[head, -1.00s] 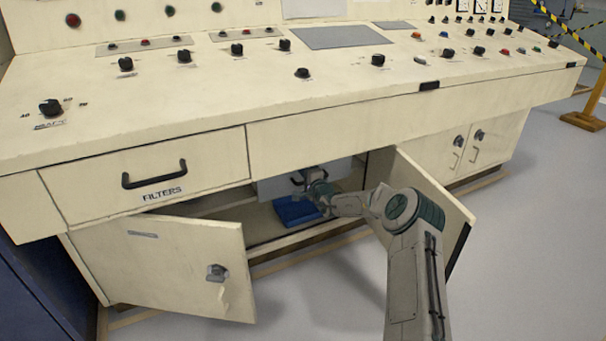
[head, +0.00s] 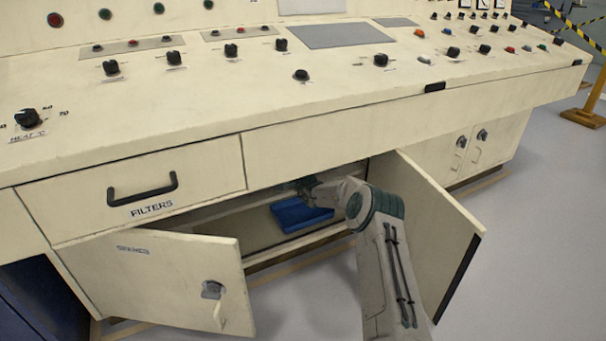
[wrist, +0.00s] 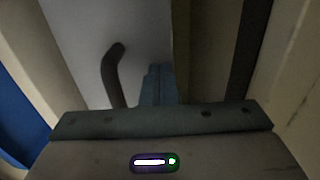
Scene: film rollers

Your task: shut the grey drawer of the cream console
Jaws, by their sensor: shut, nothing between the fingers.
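In the wrist view the grey drawer's front (wrist: 85,25) fills the upper middle, with a dark curved handle (wrist: 112,70) on it. My gripper (wrist: 157,72) is shut and empty, its fingers beside the handle and at the drawer's front. I cannot tell whether they touch it. In the head view my arm reaches through the open cabinet of the cream console (head: 330,115). There the grey drawer cannot be made out, and the fingertips are hidden inside the cabinet. How far the drawer stands out is unclear.
The left cabinet door (head: 160,275) and right cabinet door (head: 425,220) stand open on either side of my arm. A blue tray (head: 300,213) lies on the cabinet floor below the gripper. The FILTERS drawer (head: 100,195) is above left. Grey floor is clear at right.

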